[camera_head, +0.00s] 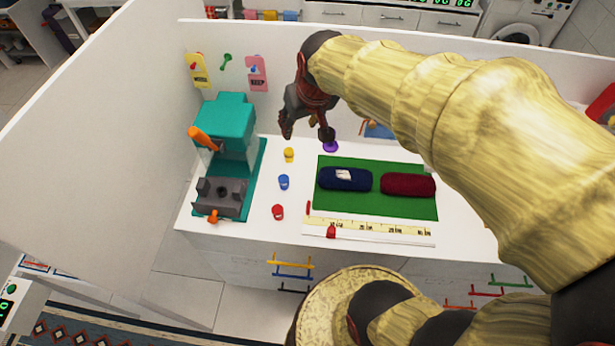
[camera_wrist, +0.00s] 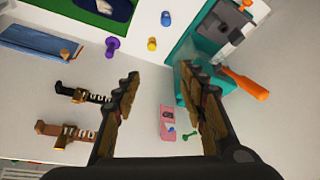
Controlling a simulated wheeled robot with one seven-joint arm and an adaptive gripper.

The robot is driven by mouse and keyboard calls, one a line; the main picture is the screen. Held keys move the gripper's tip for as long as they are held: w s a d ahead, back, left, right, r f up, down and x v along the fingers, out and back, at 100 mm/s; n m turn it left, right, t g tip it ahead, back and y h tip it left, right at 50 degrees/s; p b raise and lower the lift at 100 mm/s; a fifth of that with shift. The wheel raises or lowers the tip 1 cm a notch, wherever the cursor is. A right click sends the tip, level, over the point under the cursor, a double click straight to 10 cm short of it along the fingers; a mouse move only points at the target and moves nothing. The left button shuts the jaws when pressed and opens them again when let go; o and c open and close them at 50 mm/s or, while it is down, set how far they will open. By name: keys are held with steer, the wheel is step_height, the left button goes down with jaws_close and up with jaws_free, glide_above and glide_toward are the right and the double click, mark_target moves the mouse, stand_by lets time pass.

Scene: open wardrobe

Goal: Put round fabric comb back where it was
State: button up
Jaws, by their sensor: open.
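My gripper (camera_head: 307,130) is above the back of the white worktop, and its open fingers (camera_wrist: 158,73) hold nothing in the wrist view. No object is clearly recognisable as the round fabric comb. A small white piece (camera_head: 343,174) lies on the dark blue roll (camera_head: 332,184), beside the dark red roll (camera_head: 408,184) on the green mat (camera_head: 320,206). A purple spool-like piece (camera_head: 331,147) stands behind the mat, close to my gripper in the head view. In the wrist view, this purple piece (camera_wrist: 112,46) is left of the fingers, apart from them.
A teal machine (camera_head: 222,118) with orange handles stands at the left. Yellow (camera_head: 289,154), blue (camera_head: 284,182) and red (camera_head: 278,212) spools line the worktop. A yellow ruler strip (camera_head: 365,225) lies in front. Cards (camera_head: 257,74) hang on the back wall. Brown (camera_wrist: 62,133) and black (camera_wrist: 80,95) items are left.

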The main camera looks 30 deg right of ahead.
steer(key=s+a+r, duration=0.1)
steer(key=s+a, duration=0.2)
steer(key=s, duration=0.5)
steer(key=s+a+r+n, duration=0.1)
steer(key=s+a, duration=0.3)
steer(key=s, duration=0.3)
steer(key=shift+s+n+y, duration=0.3)
steer(key=shift+s+y, duration=0.1)
steer(key=shift+a, duration=0.1)
